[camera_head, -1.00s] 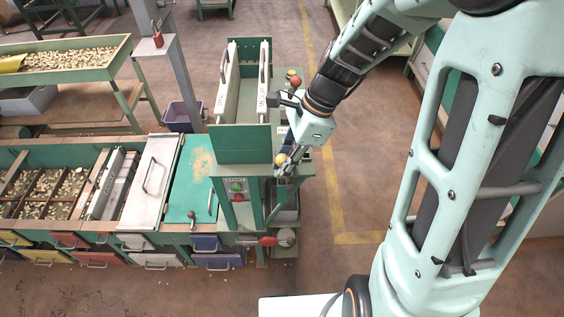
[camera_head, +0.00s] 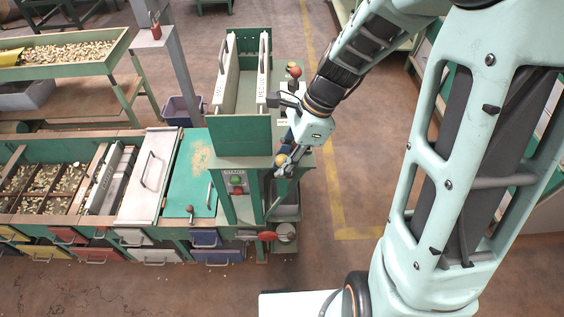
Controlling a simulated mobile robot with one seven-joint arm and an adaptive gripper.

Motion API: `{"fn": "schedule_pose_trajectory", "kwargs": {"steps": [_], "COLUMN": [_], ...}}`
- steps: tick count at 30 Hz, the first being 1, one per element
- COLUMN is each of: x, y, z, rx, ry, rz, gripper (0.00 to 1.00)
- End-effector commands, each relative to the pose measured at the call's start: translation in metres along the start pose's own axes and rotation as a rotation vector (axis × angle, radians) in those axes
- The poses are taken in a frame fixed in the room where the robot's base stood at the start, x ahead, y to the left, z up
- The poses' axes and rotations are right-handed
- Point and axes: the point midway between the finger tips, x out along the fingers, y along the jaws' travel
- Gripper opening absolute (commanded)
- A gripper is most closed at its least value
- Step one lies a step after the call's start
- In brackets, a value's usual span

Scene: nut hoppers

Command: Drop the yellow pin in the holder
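The yellow pin shows as a small yellow ball-shaped head (camera_head: 281,160) at the right side of the green machine. My gripper (camera_head: 284,169) points down and left, right at this yellow head, and its fingers overlap it in the picture. The fingers are small and dark here, so I cannot tell whether they are closed on the pin or only beside it. The pin's shaft is hidden. I cannot make out the holder for certain; a narrow ledge with a white label (camera_head: 283,122) runs along the machine behind my gripper.
The green machine (camera_head: 240,136) has upright pale panels, a red ball knob (camera_head: 295,72) behind, and a start panel (camera_head: 236,184) in front. A red valve handle (camera_head: 267,236) sticks out low. Hoppers of nuts (camera_head: 45,188) stand left. Open floor (camera_head: 350,190) lies right.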

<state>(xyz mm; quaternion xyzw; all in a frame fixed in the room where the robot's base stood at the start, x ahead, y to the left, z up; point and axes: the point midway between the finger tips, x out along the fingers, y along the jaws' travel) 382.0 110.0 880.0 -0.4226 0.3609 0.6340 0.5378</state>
Motion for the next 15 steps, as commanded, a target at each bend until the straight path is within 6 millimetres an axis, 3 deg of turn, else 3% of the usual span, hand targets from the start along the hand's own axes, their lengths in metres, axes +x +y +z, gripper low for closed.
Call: {"fn": "schedule_pose_trajectory", "kwargs": {"steps": [5, 15], "x": [-0.0002, -0.0009], "y": [-0.0001, -0.0002], "z": [0.0001, 0.0000], "rx": [0.000, 0.000], "ry": [0.000, 0.000], "rz": [0.000, -0.001], "gripper": [0.41, 0.41]}}
